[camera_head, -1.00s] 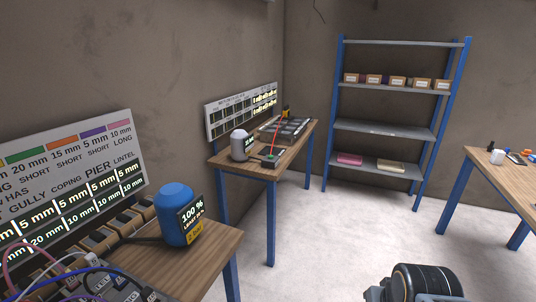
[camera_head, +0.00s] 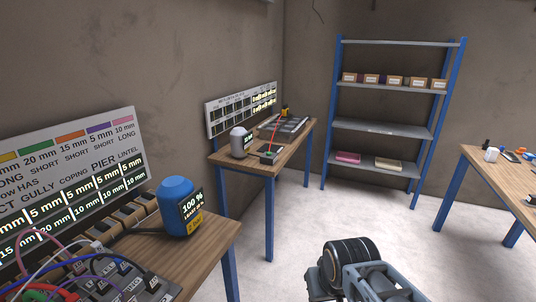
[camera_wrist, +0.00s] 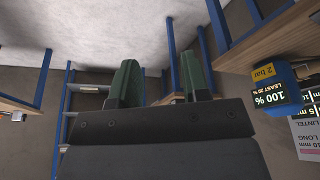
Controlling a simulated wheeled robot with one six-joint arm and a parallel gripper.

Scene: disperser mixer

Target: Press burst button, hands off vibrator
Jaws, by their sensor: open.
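My gripper shows in the wrist view (camera_wrist: 160,80) with two green fingers apart and nothing between them. In the head view only my dark wrist and grey arm parts show, low in the middle, over open floor right of the near table. A grey control box with labels (camera_head: 128,284) and plugged cables sits at the lower left, cut by the frame edge. A small box with a green top (camera_head: 269,156) and a red cable lies on the back table. I cannot tell which control is the burst button, nor pick out the vibrator.
A blue rounded unit (camera_head: 175,205) reading 100 % stands on the near wooden table (camera_head: 205,252); it also shows in the wrist view (camera_wrist: 277,93). A blue-framed shelf (camera_head: 380,131) stands behind, another table (camera_head: 490,170) at right. The floor between is clear.

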